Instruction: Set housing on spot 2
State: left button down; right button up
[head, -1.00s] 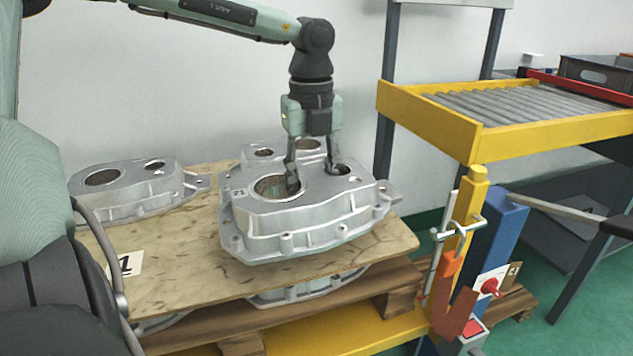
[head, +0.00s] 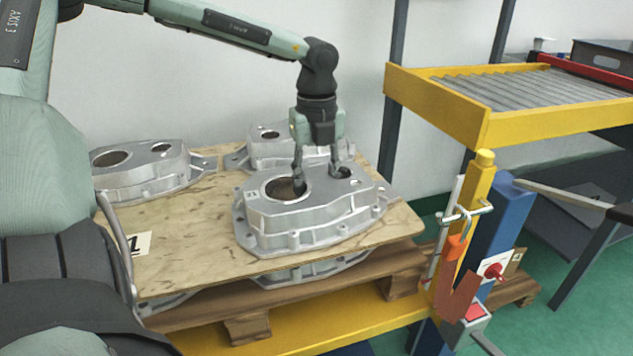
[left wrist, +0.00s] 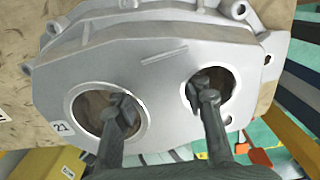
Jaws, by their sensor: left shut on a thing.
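A silvery cast housing (head: 300,228) with a large and a small bore sits low at the front right of the wooden board (head: 190,235), at or just above its surface. My left gripper (head: 318,174) reaches down from above and is shut on the housing's top, one finger in each bore. The left wrist view shows the gripper (left wrist: 162,98) on the web between the bores of the housing (left wrist: 130,60), beside a tag reading 21. A label "1" (head: 138,245) lies at the board's front left. No spot 2 label shows; the housing may cover it. My right gripper is not in view.
Another housing (head: 130,175) stands at the back left, and one (head: 262,150) close behind the held one. More castings (head: 310,270) lie under the board. A yellow-framed roller conveyor (head: 480,125) and a yellow post (head: 470,210) stand right.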

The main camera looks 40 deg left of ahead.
aim_at(317, 176)
pick_arm(q)
jog(key=c, duration=0.9)
grip_release()
jog(key=shift+r, duration=0.1)
notch_tip(317, 176, up, 12)
jog(key=shift+f, duration=0.1)
